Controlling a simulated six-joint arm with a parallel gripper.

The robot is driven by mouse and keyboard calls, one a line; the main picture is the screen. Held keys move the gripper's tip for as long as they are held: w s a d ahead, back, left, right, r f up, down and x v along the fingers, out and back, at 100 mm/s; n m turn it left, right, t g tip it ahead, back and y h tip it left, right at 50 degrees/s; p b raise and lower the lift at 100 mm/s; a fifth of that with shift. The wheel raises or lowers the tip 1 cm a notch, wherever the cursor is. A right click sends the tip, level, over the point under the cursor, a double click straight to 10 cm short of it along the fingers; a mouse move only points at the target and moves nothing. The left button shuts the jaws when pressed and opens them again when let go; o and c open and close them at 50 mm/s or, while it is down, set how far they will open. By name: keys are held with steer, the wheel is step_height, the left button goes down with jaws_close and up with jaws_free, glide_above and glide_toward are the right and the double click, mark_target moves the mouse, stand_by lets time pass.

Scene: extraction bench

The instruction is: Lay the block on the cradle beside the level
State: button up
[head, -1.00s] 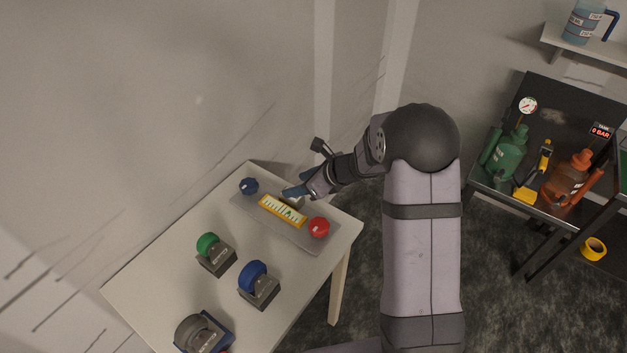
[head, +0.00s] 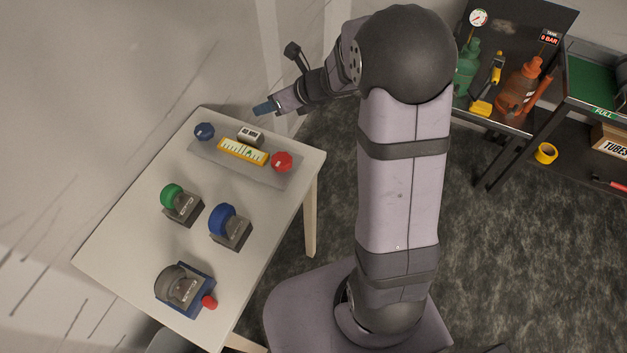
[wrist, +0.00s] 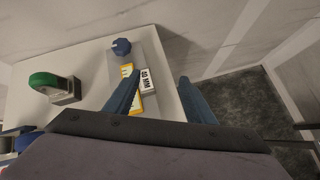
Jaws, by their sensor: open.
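The block (head: 250,136), white-topped with dark lettering, lies on the grey plate of the cradle (head: 277,178), beside the long side of the yellow level (head: 242,152). I cannot tell whether block and level touch. My gripper (head: 264,109) is open and empty, up and behind the block, apart from it. In the wrist view the block (wrist: 146,79) shows between the blue fingers of my gripper (wrist: 159,76), beyond them. The left finger hides part of the level (wrist: 127,71).
A blue knob (head: 204,131) and a red knob (head: 281,161) stand at the plate's ends. A green-wheeled device (head: 182,205), a blue-wheeled device (head: 230,228) and a grey device on a blue base (head: 184,287) stand on the table (head: 130,245). A wall runs behind it.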

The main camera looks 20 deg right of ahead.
steer(key=s+d+m+g+h, duration=0.1)
steer(key=s+d+m+h, duration=0.65)
steer(key=m, duration=1.45)
steer(key=s+a+f+m+g+y, duration=0.1)
steer(key=s+a+f+m+g, duration=0.1)
steer(key=s+m, duration=0.7)
steer(key=s+a+f+m+g+y, duration=0.1)
steer(key=s+a+m+g, duration=0.2)
steer(key=s+m, duration=0.6)
steer(key=s+g, duration=0.2)
steer(key=s, duration=0.1)
steer(key=shift+s+a+f, duration=0.25)
steer(key=shift+s+f, duration=0.05)
steer(key=shift+f, duration=0.1)
